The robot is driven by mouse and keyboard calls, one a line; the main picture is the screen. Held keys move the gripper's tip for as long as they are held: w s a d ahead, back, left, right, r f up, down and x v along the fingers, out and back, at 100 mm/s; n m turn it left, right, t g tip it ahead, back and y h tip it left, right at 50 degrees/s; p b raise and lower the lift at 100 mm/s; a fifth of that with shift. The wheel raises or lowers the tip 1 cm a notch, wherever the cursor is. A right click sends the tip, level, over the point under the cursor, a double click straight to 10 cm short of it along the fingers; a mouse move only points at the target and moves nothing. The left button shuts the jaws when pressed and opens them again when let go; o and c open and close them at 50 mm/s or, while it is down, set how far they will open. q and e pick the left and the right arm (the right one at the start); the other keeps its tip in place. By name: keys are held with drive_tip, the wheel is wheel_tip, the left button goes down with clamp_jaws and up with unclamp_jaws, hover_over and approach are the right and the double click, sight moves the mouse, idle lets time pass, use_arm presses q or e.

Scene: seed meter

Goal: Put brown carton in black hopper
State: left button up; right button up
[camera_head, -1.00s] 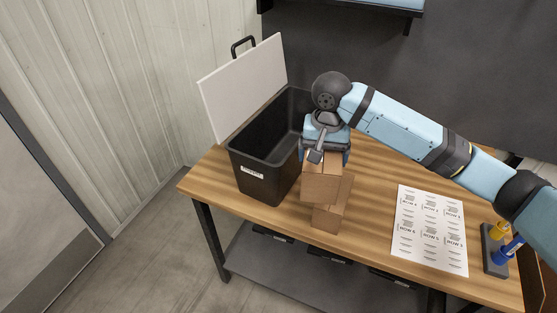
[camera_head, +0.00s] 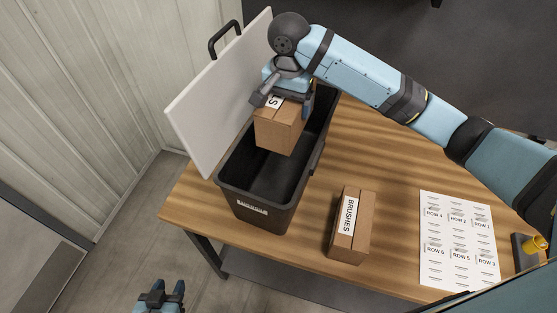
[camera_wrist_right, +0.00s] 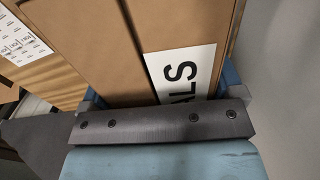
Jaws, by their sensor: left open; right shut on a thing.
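A brown carton (camera_head: 280,130) is held by my right gripper (camera_head: 284,99), which is shut on its top part. In the right wrist view the carton (camera_wrist_right: 90,45) fills the space between the fingers, and a white label ending in "ALS" shows. The carton is over the opening of the black hopper (camera_head: 262,216); I cannot tell whether its lower end is below the rim. The hopper's pale lid (camera_head: 215,100) stands open. My left gripper (camera_head: 162,290) is open and empty at the bottom left, away from the table.
A second brown carton (camera_head: 350,230) labelled "BRUSHES" lies on the wooden table (camera_head: 385,165), right of the hopper. A printed sheet (camera_head: 457,240) lies further right, beside a holder with a yellow item (camera_head: 535,245). The table between hopper and sheet is otherwise clear.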

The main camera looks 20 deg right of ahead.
drive_tip(key=shift+w+f, duration=0.15)
drive_tip(key=shift+f, duration=0.4)
drive_tip(key=shift+f+p, duration=0.55)
drive_tip(key=shift+f, duration=8.95)
drive_tip(key=shift+f, duration=0.1)
drive_tip(key=o, duration=1)
